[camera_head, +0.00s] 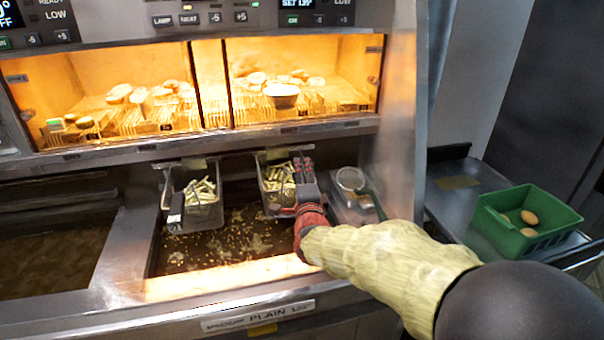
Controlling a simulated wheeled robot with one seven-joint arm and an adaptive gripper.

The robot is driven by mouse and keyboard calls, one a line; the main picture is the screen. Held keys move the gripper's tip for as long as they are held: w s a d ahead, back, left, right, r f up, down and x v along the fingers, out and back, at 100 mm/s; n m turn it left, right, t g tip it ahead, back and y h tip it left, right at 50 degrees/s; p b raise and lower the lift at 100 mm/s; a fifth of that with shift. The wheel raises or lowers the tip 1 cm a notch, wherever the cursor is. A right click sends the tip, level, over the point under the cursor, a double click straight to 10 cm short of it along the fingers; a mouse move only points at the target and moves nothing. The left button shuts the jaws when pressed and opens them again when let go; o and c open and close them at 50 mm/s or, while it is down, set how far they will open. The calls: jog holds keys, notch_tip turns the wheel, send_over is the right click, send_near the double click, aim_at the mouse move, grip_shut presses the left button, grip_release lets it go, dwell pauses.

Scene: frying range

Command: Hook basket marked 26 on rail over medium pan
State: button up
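Two wire baskets of pale fries hang at the back of the oil pan (215,248). The left basket (203,218) has a dark handle pointing toward the front. The right basket (272,183) is beside my gripper (304,172). My gripper reaches in from the right over the pan, at the right basket's right side. It hides part of that basket and its handle area. I cannot tell whether its fingers are closed on the basket. I cannot read a number 26 on either basket. The rail (235,153) runs behind the baskets, below the heated shelf.
A second oil pan (45,255) lies at left. A round metal item (350,179) sits right of the pan. A green crate (490,222) with brown eggs stands on the right counter. Lit food bays are above.

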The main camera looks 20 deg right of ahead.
jog(key=s+a+n+g+y, duration=0.2)
jog(key=s+n, duration=0.2)
jog(key=s, duration=0.5)
jog(key=s+a+n+g+y, duration=0.2)
jog(key=s+a+n, duration=0.15)
jog(key=s, duration=0.45)
jog(key=s+d+f+n+g, duration=0.2)
jog(key=s+n, duration=0.2)
jog(key=s, duration=0.3)
jog(key=s+d+f+n+g, duration=0.1)
jog(key=s+f+n+g, duration=0.1)
jog(key=s, duration=0.6)
jog(key=s+d+f+n+g+h, duration=0.1)
jog(key=s+d+f+n+g, duration=0.1)
jog(key=s+n+g, duration=0.2)
jog(key=s+n, duration=0.2)
jog(key=s, duration=0.2)
jog(key=shift+s+d, duration=0.25)
jog(key=shift+d, duration=0.05)
